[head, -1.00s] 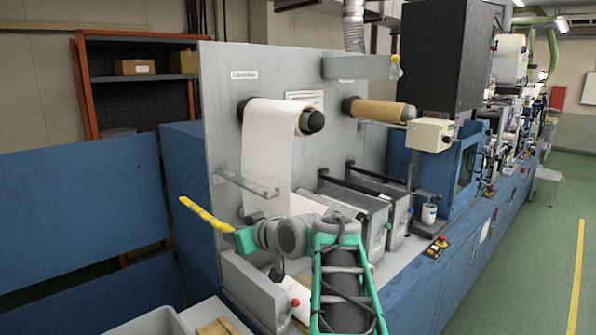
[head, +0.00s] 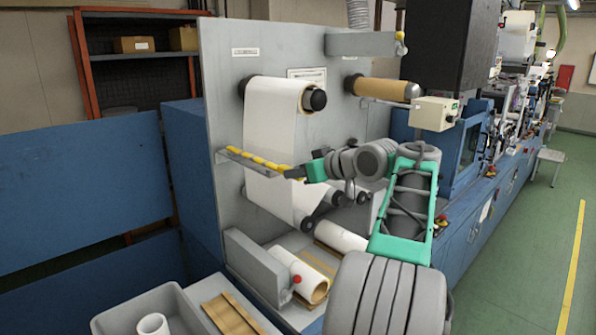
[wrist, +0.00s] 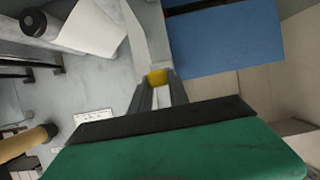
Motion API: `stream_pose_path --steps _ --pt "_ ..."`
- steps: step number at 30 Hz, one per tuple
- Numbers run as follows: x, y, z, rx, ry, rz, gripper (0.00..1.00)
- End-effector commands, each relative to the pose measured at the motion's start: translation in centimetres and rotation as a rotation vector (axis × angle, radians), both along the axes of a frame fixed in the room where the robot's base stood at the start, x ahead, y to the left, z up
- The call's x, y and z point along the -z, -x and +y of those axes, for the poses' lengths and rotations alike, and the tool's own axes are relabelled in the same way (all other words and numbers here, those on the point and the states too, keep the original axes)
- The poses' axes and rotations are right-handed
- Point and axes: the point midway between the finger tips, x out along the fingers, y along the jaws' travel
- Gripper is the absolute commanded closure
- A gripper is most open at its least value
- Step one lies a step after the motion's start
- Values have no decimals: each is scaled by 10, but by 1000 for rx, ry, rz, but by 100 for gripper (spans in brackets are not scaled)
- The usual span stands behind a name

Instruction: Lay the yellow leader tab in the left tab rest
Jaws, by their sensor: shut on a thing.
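The yellow leader tab (head: 255,161) is a long thin strip with dark marks. My gripper (head: 292,173) is shut on its right end. The tab lines up with the left tab rest (head: 232,158), a narrow grey ledge on the grey panel, beside the white web. I cannot tell whether the tab touches the ledge or is just above it. In the wrist view, the yellow tab (wrist: 157,77) shows end-on between the fingertips of my gripper (wrist: 158,90); most of its length is hidden.
A brown core (head: 380,88) sits on the spindle to the right. Loose white rolls (head: 298,275) lie on the deck below. A grey bin (head: 125,318) stands at lower left.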

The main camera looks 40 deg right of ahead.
Motion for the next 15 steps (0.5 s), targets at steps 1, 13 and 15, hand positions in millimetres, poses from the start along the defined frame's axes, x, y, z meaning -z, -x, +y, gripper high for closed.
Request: stream_pose_path --steps 1,13,15 --pt "4 0 0 0 1 -1 100" --pt "3 0 0 0 1 -1 67" --pt "3 0 0 0 1 -1 62"
